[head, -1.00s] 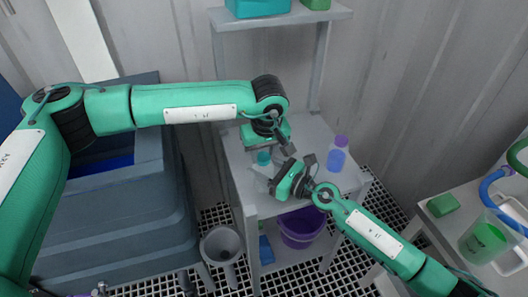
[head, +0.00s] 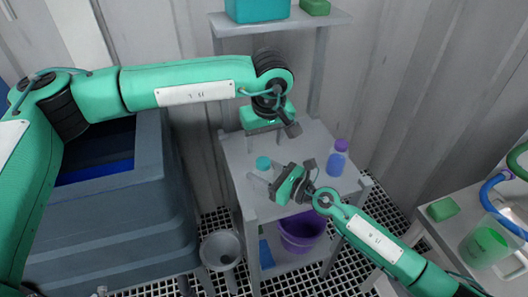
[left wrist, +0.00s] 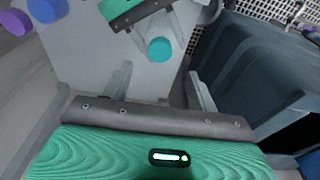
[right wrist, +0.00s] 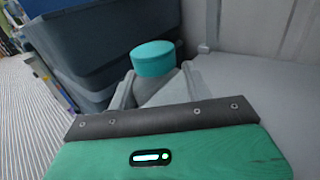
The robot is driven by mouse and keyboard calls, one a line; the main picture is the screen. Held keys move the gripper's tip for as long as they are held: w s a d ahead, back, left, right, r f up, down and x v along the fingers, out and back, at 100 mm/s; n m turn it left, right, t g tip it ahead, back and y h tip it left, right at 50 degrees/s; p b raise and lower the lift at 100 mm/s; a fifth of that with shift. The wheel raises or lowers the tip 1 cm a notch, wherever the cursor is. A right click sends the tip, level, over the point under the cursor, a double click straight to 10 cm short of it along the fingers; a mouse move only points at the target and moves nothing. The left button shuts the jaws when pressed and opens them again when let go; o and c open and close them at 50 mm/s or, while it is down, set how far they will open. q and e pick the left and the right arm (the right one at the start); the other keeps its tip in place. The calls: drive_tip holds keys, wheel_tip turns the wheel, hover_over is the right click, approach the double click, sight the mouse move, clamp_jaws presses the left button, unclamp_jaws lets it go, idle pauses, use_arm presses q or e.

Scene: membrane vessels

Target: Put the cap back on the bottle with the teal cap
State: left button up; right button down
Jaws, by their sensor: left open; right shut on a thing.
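The bottle (right wrist: 158,88) is grey and stands upright on the grey table, with the teal cap (right wrist: 153,58) on its top in the right wrist view. The cap also shows in the head view (head: 263,163) and the left wrist view (left wrist: 160,49). I cannot tell how tightly it sits. My right gripper (head: 270,183) is shut on the bottle's body below the cap; its fingers hide part of the body. My left gripper (head: 292,130) is open and empty, above the table and behind the bottle, apart from the cap.
A blue bottle with a purple cap (head: 338,158) stands right of the grippers. A shelf (head: 285,20) with a teal box rises behind. A purple bucket (head: 302,232) is on the lower shelf. A large blue-grey tub (head: 110,220) stands left.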

use_arm(q)
drive_tip(key=r, duration=0.5)
drive_tip(key=shift+s+d, duration=0.1)
drive_tip(key=shift+s, duration=0.3)
use_arm(e)
drive_tip(key=c, duration=0.5)
unclamp_jaws()
use_arm(q)
drive_tip(key=shift+f+b, duration=2.05)
use_arm(e)
drive_tip(key=shift+v, duration=6.95)
drive_tip(key=shift+f, duration=0.15)
